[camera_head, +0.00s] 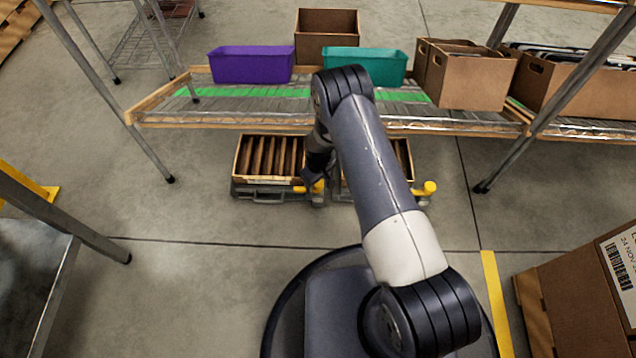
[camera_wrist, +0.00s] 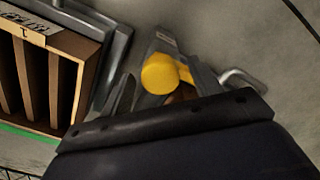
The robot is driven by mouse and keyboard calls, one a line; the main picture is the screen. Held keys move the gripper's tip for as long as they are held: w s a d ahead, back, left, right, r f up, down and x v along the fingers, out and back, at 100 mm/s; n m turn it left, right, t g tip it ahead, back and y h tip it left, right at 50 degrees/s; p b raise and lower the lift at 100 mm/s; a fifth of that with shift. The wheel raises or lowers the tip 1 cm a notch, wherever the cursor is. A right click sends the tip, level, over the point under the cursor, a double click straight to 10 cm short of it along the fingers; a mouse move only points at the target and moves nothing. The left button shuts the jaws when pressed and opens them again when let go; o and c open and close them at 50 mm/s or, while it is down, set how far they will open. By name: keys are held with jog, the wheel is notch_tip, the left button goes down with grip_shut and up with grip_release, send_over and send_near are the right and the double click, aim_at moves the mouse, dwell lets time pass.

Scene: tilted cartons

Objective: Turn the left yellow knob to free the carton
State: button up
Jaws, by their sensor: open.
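The left yellow knob (camera_head: 317,187) sits at the front right corner of the left grey carrier (camera_head: 262,191), partly hidden by my gripper (camera_head: 309,178). The left carton (camera_head: 243,164), brown with upright dividers, rests in that carrier. In the wrist view the knob (camera_wrist: 159,74) shows its round end and a yellow arm, in front of my open gripper (camera_wrist: 164,82). The knob appears between the fingers; I cannot tell whether they touch it. The carton (camera_wrist: 62,42) with a label shows at the upper left.
A second yellow knob (camera_head: 430,188) is at the right carton (camera_head: 404,160), which my arm partly hides. A wire shelf (camera_head: 200,115) with purple (camera_head: 252,66) and teal (camera_head: 390,68) bins stands above the cartons. A large box (camera_head: 575,290) is at the lower right.

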grip_shut()
dwell(0.8)
